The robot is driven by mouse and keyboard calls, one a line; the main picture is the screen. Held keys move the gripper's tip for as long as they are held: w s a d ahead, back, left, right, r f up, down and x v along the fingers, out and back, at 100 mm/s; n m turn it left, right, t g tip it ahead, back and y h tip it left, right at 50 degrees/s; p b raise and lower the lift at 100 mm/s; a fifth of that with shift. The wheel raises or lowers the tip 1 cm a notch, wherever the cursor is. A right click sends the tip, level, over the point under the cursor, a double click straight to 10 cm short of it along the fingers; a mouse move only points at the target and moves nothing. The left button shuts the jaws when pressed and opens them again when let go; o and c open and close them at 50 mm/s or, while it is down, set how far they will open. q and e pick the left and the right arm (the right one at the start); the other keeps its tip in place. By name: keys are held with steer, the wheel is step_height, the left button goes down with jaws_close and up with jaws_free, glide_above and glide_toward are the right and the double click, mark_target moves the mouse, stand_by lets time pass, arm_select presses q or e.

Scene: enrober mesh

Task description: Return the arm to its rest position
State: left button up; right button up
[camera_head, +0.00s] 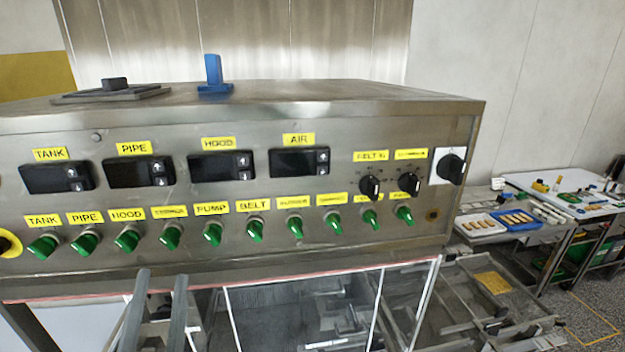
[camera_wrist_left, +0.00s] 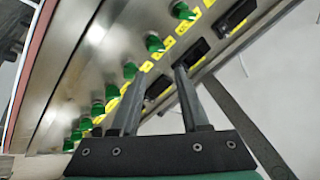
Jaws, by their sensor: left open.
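My left gripper (camera_head: 160,275) shows at the bottom left of the head view as two grey fingers pointing up, just below the lower edge of the control panel (camera_head: 330,240). In the left wrist view its two fingers (camera_wrist_left: 158,72) stand apart with nothing between them. The green knobs (camera_wrist_left: 129,70) of the panel lie beyond them. I cannot tell the exact gap to the panel. My right gripper is in neither view.
The steel machine carries a row of green knobs (camera_head: 212,233), black displays (camera_head: 220,167) and black dials (camera_head: 370,187). A blue block (camera_head: 213,75) stands on top. Clear panels (camera_head: 300,310) hang below. A table with trays (camera_head: 481,226) is at the right.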

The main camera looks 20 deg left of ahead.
arm_select(q)
steer(key=d+r+t+h+p, duration=0.2)
steer(key=d+r+h+p, duration=0.1)
steer(key=r, duration=0.8)
steer(key=d+r+t+h+p, duration=0.3)
steer(key=r+h, duration=0.4)
steer(key=r, duration=0.4)
steer(key=d+r+t+h+p, duration=0.3)
steer(key=d+r+h+p, duration=0.2)
steer(key=r, duration=0.6)
steer(key=shift+d+n+p, duration=0.2)
steer(key=shift+n+p, duration=0.2)
steer(key=shift+p, duration=0.25)
steer(key=shift+r, duration=0.1)
